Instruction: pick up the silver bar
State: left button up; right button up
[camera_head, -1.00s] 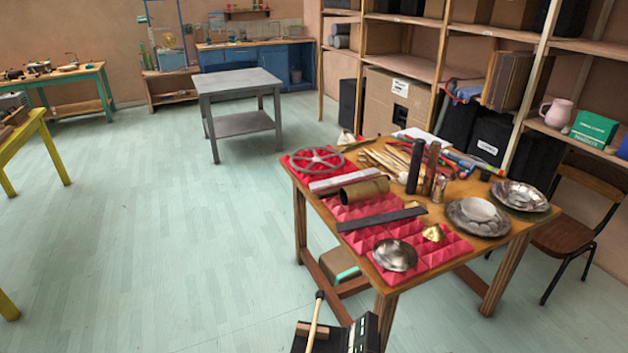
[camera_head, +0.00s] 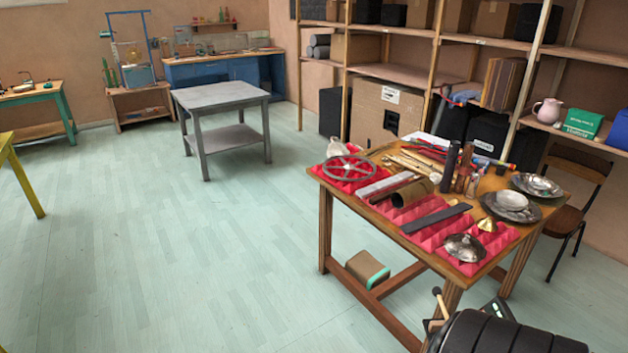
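A pale silver bar (camera_head: 386,186) lies flat on the red pyramid foam (camera_head: 337,171), at the left part of the wooden table (camera_head: 488,268). It is just behind a brown tube (camera_head: 412,193). A darker grey flat bar (camera_head: 436,218) lies on the foam in front of the tube. Neither of my grippers is in view, and nothing is seen touching the bars.
A spoked wheel (camera_head: 349,168), metal bowls (camera_head: 464,247) and dark upright cylinders (camera_head: 450,167) share the tabletop. A black ribbed object (camera_head: 505,335), not clearly identifiable, fills the lower right. The floor left of the table is open. A grey table (camera_head: 222,98) stands farther back.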

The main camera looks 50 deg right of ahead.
aim_at(364, 192)
jog(key=i+j+z, duration=0.1)
jog(key=i+z, duration=0.2)
jog(key=i+j+z, duration=0.25)
jog(key=i, duration=0.25)
jog(key=i+j+z, duration=0.3)
jog(key=i+l+z, duration=0.1)
jog(key=i+z, duration=0.2)
jog(key=z, duration=0.15)
jog(key=i+z, duration=0.3)
jog(key=z, duration=0.2)
jog(key=i+j+z, duration=0.1)
jog(key=i+z, duration=0.35)
jog(key=i+j+z, duration=0.15)
jog(key=z, duration=0.3)
